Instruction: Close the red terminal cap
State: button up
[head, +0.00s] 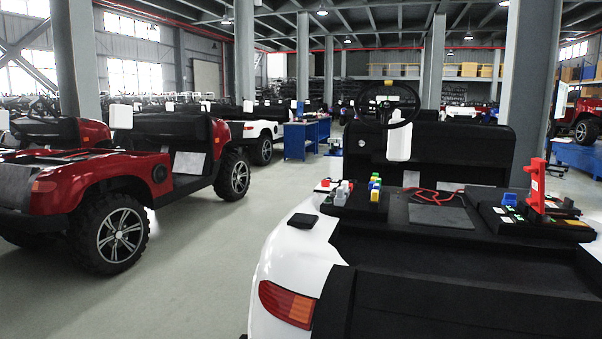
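A tall red upright piece (537,186) stands at the right on a black unit (500,222) on the rear deck of the white vehicle. It looks like the red terminal cap standing raised, but its hinge is too small to make out. A small blue block (509,199) sits on the same unit to its left. A smaller red piece (326,183) shows at the left end of the deck among coloured blocks. My gripper is not in view.
The white vehicle's rear body (300,250) and black deck fill the lower right. A red cable (432,196) and a dark flat panel (440,219) lie mid-deck. A red vehicle (110,185) stands left, with open grey floor (205,260) between. A pillar (530,90) rises behind the deck.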

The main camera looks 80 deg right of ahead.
aim_at(537, 168)
jog(key=i+z, duration=0.15)
jog(key=z, duration=1.3)
